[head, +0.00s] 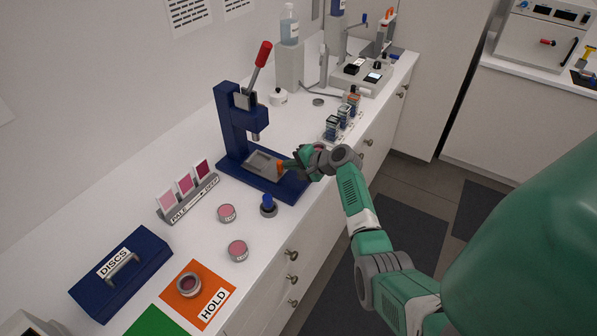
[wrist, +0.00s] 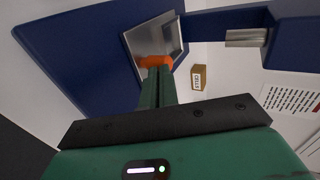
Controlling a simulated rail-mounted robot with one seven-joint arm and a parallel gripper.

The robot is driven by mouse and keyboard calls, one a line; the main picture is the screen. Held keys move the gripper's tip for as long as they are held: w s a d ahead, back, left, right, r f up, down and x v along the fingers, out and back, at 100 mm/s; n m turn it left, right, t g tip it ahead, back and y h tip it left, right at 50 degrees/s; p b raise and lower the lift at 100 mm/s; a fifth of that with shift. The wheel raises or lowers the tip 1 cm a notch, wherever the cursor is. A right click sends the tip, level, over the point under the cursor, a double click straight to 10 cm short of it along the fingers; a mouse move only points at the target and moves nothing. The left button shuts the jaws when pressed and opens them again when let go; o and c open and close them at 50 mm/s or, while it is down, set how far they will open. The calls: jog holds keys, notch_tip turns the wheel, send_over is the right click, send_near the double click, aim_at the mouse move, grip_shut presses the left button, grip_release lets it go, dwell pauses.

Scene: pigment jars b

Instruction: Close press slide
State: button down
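The dark blue press (head: 232,125) stands on the white counter with its red-gripped lever (head: 262,55) raised. The grey metal slide (head: 260,160) lies low over the press base, below the ram (head: 256,132). Its orange handle (head: 281,170) faces the counter's front edge. My gripper (head: 290,165) is at this handle. In the wrist view, my gripper's green fingers (wrist: 158,85) reach the orange handle (wrist: 153,62), with the slide (wrist: 155,38) just beyond. The fingers overlap there, so I cannot tell whether they grip the handle or only touch it.
A dark blue-topped item (head: 268,205) and pink jars (head: 227,213) stand left of the press base. Several small bottles (head: 333,128) stand to its right, near my wrist. A shade rack (head: 187,197), a discs box (head: 121,272) and an orange hold mat (head: 211,305) are farther left.

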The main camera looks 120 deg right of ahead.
jog(key=shift+w+f, duration=0.15)
jog(key=shift+f, duration=0.05)
jog(key=shift+a+r+p, duration=0.15)
jog(key=shift+r+p, duration=0.05)
jog(key=shift+p, duration=0.2)
jog(key=a+p, duration=0.1)
jog(key=s+a+p, duration=0.2)
jog(key=shift+a+r, duration=0.15)
jog(key=shift+r, duration=0.15)
jog(key=v, duration=0.9)
jog(key=shift+s+a, duration=0.3)
jog(key=shift+s, duration=0.05)
